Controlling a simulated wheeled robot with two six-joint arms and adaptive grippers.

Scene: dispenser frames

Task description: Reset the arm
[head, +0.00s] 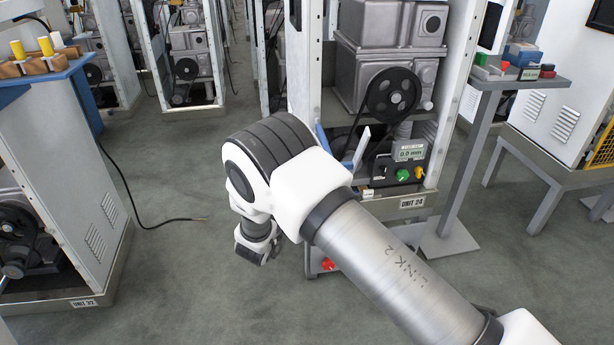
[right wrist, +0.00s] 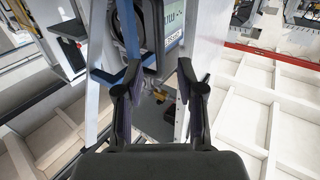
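My right arm (head: 375,250) reaches in from the bottom right of the head view, bent at a black-banded joint, in front of the frame labelled UNIT 24 (head: 412,202). Its gripper cannot be made out clearly in the head view. In the right wrist view my right gripper (right wrist: 160,78) has its two dark fingers apart, with nothing held between them. Beyond the fingers are part of a machine frame and a tilted grey display (right wrist: 174,22). My left gripper is in neither view.
UNIT 24 carries a black pulley wheel (head: 393,92), a 0.0 mm display (head: 409,150) and a green knob (head: 402,174). A UNIT 32 cabinet (head: 82,302) stands at the left, with a loose cable (head: 150,226) on the floor. Open floor (head: 170,270) lies between them.

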